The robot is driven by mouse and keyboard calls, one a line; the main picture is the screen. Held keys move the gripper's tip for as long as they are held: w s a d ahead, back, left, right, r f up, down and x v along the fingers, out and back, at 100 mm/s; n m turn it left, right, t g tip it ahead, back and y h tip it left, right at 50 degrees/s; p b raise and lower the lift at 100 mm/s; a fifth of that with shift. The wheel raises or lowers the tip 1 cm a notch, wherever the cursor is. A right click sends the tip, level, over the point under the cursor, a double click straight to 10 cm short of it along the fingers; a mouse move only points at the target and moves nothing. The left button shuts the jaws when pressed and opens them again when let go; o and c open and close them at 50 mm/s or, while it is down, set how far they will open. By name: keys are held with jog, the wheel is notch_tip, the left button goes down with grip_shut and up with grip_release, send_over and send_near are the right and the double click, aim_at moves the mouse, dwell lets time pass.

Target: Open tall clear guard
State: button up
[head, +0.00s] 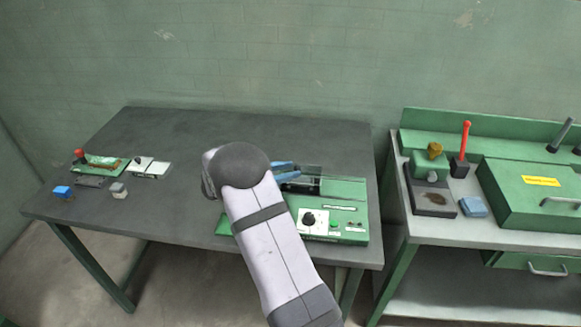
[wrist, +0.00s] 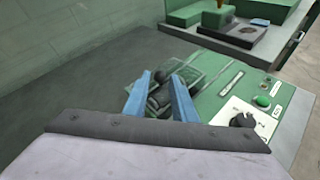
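The tall clear guard (head: 340,172) appears as a see-through panel over the back of the green machine (head: 352,236) in the head view. In the wrist view the machine's clear, green-tinted part (wrist: 197,78) lies beyond and right of my fingers. My gripper (head: 290,170) has blue fingers at the guard's left end; my arm hides the machine's left part. In the wrist view my gripper (wrist: 160,84) is open, its two fingers apart. A dark round knob (wrist: 160,75) and dark rounded parts show between the fingers. I cannot tell whether the fingers touch anything.
The machine's front has a black dial (head: 308,219) and a green button (wrist: 262,100). Small green devices (head: 103,163) and blocks sit at the table's left. A second bench (head: 500,236) stands right, beyond a gap. The table's middle is bare.

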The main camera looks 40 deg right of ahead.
jog(key=shift+d+f, duration=0.25)
jog(key=shift+d, duration=0.4)
grip_shut()
jog(key=s+d+b, duration=0.5)
jog(key=s+d, duration=0.3)
jog(key=shift+s+d+f, duration=0.1)
jog(key=shift+s+d, duration=0.35)
jog(key=shift+d, duration=0.05)
grip_release()
